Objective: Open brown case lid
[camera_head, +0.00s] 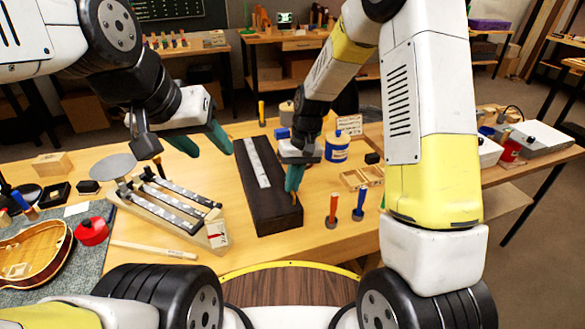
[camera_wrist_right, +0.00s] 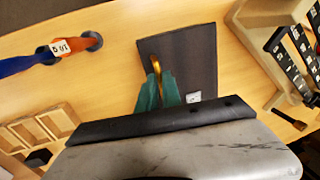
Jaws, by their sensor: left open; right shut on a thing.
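The brown case (camera_head: 262,190) is a long dark box lying on the bench in the middle of the head view, with a pale strip along its top. Its lid looks closed. In the right wrist view the case (camera_wrist_right: 192,62) shows its dark surface and a small gold-coloured part (camera_wrist_right: 156,66). My right gripper (camera_head: 293,186) is at the right edge of the case, its green fingers (camera_wrist_right: 156,88) shut on the gold part. The fingers partly hide it. My left gripper (camera_head: 212,151) is open and empty, left of the case's far end and above the bench.
A wooden rack with metal strips (camera_head: 150,205) stands left of the case. Orange and blue-handled tools (camera_head: 333,208) stand right of it, near a small wooden tray (camera_head: 362,178) and a blue jar (camera_head: 336,148). A violin body (camera_head: 35,250) lies far left.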

